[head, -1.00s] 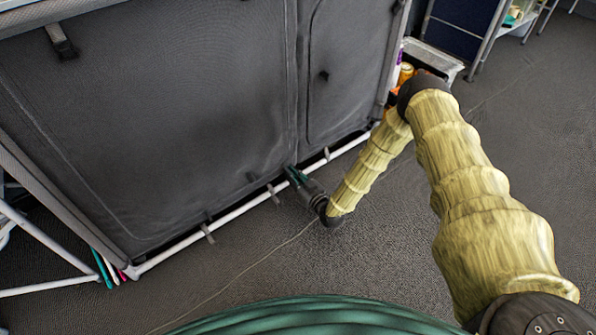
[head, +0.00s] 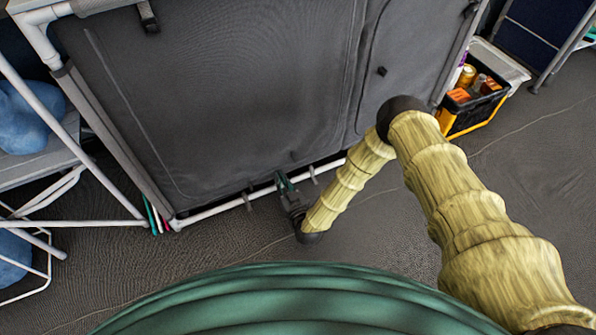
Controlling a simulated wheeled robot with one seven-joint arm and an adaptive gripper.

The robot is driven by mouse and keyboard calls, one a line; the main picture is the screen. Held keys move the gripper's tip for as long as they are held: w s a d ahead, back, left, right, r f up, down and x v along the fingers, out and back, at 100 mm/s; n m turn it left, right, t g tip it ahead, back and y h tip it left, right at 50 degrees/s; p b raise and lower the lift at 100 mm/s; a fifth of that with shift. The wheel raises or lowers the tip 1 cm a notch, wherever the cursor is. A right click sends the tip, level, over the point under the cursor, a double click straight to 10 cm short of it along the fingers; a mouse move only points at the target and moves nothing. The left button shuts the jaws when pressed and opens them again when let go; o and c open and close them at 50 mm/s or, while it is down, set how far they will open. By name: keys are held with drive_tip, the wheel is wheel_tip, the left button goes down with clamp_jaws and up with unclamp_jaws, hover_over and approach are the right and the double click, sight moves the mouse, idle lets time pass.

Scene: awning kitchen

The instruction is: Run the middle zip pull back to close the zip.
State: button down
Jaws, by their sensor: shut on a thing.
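The dark grey fabric cabinet front (head: 215,85) has a wide door panel with a zip seam running around it. My gripper (head: 281,179) is at the bottom edge of this panel, just above the white lower rail (head: 222,208). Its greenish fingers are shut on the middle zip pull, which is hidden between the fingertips. The gripper is left of the vertical seam between the wide panel and the narrower right panel. Another small dark pull (head: 382,71) hangs on the right panel, apart from my gripper. The zip's teeth are too small to make out.
A black and yellow crate (head: 465,119) with bottles and cans stands right of the cabinet. A white-framed chair or rack (head: 90,222) with blue items stands at the left. Thin coloured rods (head: 152,216) are by the cabinet's lower left corner. The floor in front is clear.

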drive_tip(key=shift+s+a+p, duration=0.15)
drive_tip(key=shift+s+a, duration=0.2)
drive_tip(key=shift+a, duration=0.4)
drive_tip(key=shift+s+a+p, duration=0.1)
drive_tip(key=shift+s+a, duration=0.3)
drive_tip(key=shift+a, duration=0.35)
drive_tip(key=shift+s+a+p, duration=0.15)
drive_tip(key=shift+s+a, duration=0.2)
drive_tip(key=shift+a, duration=0.4)
drive_tip(key=c, duration=1.5)
unclamp_jaws()
drive_tip(key=shift+a, duration=0.15)
drive_tip(key=shift+c, duration=0.2)
drive_tip(key=shift+d, duration=0.2)
drive_tip(key=shift+s, duration=0.15)
drive_tip(key=v, duration=1.1)
drive_tip(key=shift+s, duration=0.25)
drive_tip(key=shift+d, duration=0.15)
